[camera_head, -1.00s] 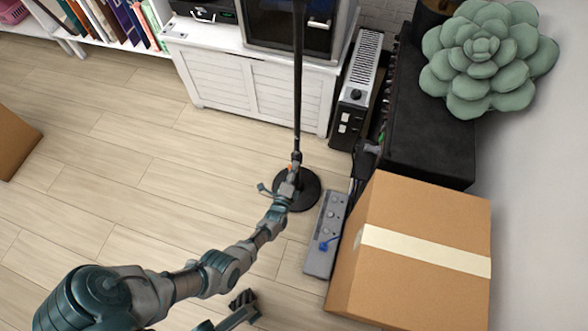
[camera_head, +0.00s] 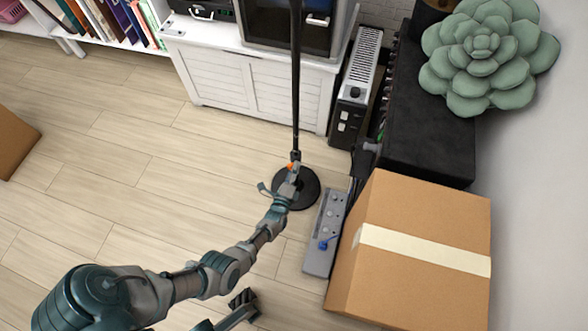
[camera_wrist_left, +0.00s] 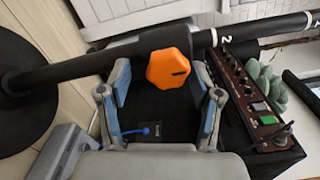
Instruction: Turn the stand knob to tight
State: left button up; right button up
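The stand is a black pole (camera_head: 296,90) on a round black base (camera_head: 308,190). Its orange knob (camera_head: 291,166) sits low on the pole and shows large in the left wrist view (camera_wrist_left: 168,68). My left gripper (camera_head: 283,180) is at the knob. In the left wrist view its two fingers (camera_wrist_left: 158,82) stand on either side of the knob, with gaps between, so it is open around the knob. A small part of what looks like my right gripper (camera_head: 243,298) shows at the bottom of the head view, too little to tell its state.
A grey pedal box (camera_head: 325,235) with a blue knob lies right of the base. A taped cardboard box (camera_head: 400,285) is beside it. A white cabinet (camera_head: 250,85) and a heater (camera_head: 352,90) stand behind.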

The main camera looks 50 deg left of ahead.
pick_arm(q)
jog(key=shift+a+r, duration=0.1)
jog(key=shift+r, duration=0.05)
jog(key=v, duration=1.2)
jog(key=shift+f, duration=0.2)
